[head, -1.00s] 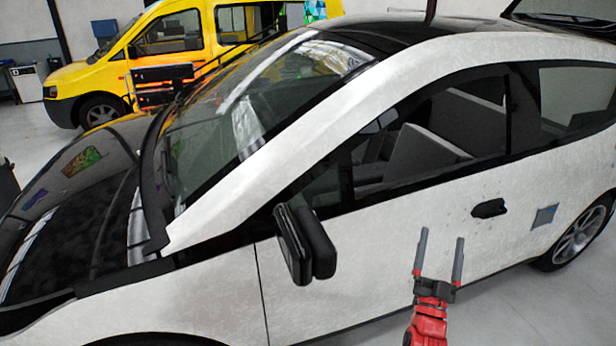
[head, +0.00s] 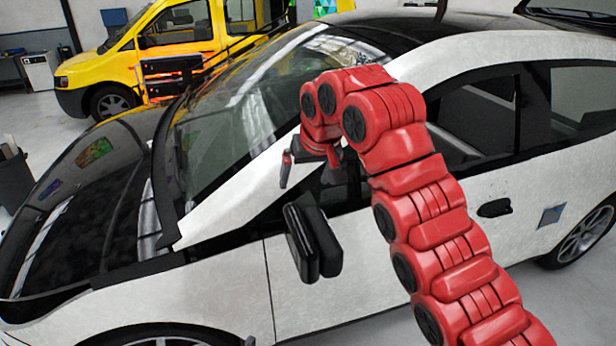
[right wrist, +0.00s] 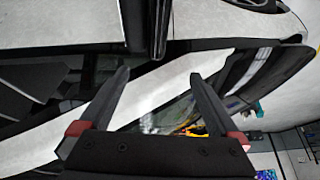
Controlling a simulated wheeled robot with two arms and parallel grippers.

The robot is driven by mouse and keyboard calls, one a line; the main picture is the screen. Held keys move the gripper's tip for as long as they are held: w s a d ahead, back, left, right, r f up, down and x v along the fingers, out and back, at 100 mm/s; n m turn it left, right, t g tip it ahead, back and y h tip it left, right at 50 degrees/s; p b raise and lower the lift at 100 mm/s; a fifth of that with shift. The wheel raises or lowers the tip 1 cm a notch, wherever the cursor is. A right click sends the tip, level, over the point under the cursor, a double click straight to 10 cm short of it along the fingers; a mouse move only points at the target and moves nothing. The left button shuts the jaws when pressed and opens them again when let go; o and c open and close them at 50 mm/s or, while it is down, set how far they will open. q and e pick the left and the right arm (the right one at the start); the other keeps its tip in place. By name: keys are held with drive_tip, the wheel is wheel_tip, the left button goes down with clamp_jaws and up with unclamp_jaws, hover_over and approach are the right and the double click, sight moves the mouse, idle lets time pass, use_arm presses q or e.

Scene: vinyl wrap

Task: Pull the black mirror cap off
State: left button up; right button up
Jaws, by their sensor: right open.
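The black mirror cap (head: 297,243) is the front shell of the side mirror, on the white car's door. The mirror's other half (head: 328,248) stands right behind it, with a narrow seam between them. In the right wrist view the dark mirror (right wrist: 158,28) hangs at the top middle, just beyond the fingertips; I cannot tell cap from housing there. My right gripper (head: 303,174) is above the mirror, partly hidden by its own red wrist. It also shows in the right wrist view (right wrist: 160,74), open and empty, fingers apart. My left gripper is not in view.
The white car's windscreen (head: 235,110) and front pillar lie close behind the right gripper. A door handle (head: 494,208) is farther right. A yellow van (head: 160,40) stands at the back. A dark bin (head: 14,180) is at the left edge.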

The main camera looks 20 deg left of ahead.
drive_tip(key=s, duration=0.2)
drive_tip(key=h+b, duration=0.1)
drive_tip(key=b, duration=0.6)
approach(294, 226)
drive_tip(key=shift+g, duration=0.3)
drive_tip(key=p+x, duration=0.1)
drive_tip(key=x, duration=0.1)
drive_tip(key=p+x, duration=0.1)
drive_tip(key=x, duration=0.2)
drive_tip(key=w+d+p+x, duration=0.1)
drive_tip(key=p+x, duration=0.1)
drive_tip(key=shift+w+f, duration=0.15)
drive_tip(key=shift+w, duration=0.05)
drive_tip(key=shift+w+f, duration=0.2)
drive_tip(key=shift+f, duration=0.4)
clamp_jaws()
drive_tip(key=shift+s+a, duration=0.3)
drive_tip(key=shift+a, duration=0.2)
drive_tip(key=shift+a, duration=0.15)
